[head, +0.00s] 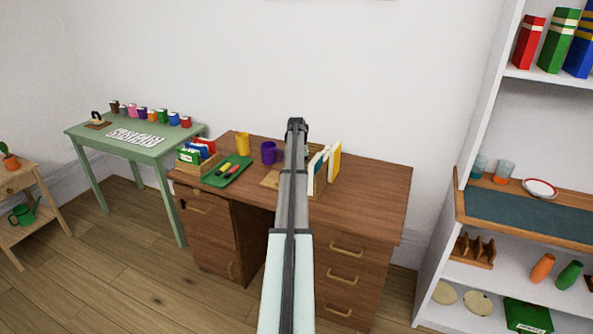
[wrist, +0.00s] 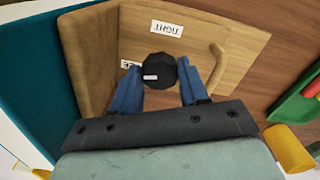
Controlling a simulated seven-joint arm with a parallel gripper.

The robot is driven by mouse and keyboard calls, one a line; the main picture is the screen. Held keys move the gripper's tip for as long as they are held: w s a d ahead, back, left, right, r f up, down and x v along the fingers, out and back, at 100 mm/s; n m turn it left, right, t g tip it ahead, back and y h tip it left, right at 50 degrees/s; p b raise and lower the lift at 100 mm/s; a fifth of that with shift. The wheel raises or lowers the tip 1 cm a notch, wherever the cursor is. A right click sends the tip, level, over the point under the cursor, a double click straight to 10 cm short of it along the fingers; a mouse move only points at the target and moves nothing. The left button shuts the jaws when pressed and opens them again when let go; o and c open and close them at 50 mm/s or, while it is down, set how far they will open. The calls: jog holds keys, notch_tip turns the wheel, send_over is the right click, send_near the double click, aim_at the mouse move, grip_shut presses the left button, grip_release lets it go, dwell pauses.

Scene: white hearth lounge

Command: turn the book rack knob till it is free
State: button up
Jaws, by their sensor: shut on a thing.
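The book rack (wrist: 92,45) is wooden. In the wrist view its base board carries a round black knob (wrist: 160,62) with a white mark. My gripper (wrist: 159,84) has its two blue fingers closed on the knob from both sides. An upside-down "TIGHT" label (wrist: 167,28) lies above the knob in the picture. A second label (wrist: 130,65), partly hidden by the left finger, sits left of the knob. The white mark is on the knob's left half, towards that label. In the head view my arm hides the knob; upright books (head: 334,162) show beside the arm.
A wooden curved handle (wrist: 216,68) stands close to the right finger. A green tray (head: 226,171) with markers, a yellow cup (head: 243,143) and a purple cup (head: 268,152) stand left of my arm on the brown desk (head: 375,190). The desk's right side is clear.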

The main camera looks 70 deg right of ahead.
jog(key=shift+n, duration=1.5)
jog(key=o, duration=1.1)
jog(key=shift+r, duration=0.1)
notch_tip(320, 180, up, 14)
jog(key=shift+f, duration=0.15)
